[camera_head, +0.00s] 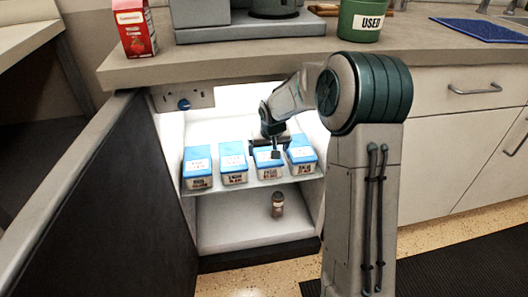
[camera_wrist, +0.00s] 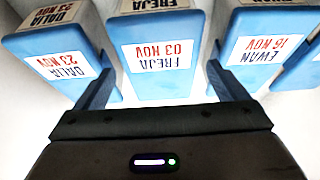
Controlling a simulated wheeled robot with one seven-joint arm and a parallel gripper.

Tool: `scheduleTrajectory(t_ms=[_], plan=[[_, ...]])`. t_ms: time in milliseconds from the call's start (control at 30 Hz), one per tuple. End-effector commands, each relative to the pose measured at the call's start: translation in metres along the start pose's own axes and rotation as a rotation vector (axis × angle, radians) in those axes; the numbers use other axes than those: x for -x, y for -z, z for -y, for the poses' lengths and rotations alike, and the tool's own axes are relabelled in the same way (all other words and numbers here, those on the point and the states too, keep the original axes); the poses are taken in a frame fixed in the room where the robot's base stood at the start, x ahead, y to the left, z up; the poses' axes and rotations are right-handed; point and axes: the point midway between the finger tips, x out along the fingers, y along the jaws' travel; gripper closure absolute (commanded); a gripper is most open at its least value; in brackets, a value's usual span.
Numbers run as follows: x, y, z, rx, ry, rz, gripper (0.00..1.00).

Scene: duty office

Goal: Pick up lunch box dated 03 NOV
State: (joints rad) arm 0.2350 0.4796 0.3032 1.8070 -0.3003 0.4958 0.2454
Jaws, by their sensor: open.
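The lunch box dated 03 NOV, labelled FREJA, has a blue lid and is in the middle of the wrist view (camera_wrist: 155,85), its writing upside down. It appears to be the third box from the left on the cabinet shelf in the head view (camera_head: 269,170). My gripper (camera_wrist: 158,62) is open and empty, its fingers at either side of this box, near the gaps to its neighbours. In the head view my gripper (camera_head: 269,146) is above and partly over the box's lid. I cannot tell whether the fingers touch it.
Similar boxes flank it: DALIA 23 NOV (camera_wrist: 60,62) and EWAN 16 NOV (camera_wrist: 262,45), with another box (camera_head: 198,168) at the shelf's left end. A small jar (camera_head: 277,205) stands below the shelf. The dark cabinet door (camera_head: 120,200) is open at left; the counter (camera_head: 230,55) overhangs.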

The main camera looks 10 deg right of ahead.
Motion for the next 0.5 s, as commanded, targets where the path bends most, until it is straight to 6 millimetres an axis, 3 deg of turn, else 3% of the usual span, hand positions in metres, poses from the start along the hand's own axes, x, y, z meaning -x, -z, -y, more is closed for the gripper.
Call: scheduleTrajectory(t_ms=[500], plan=[[-0.036,-0.001,0.000,0.000,0.001,0.000,0.07]])
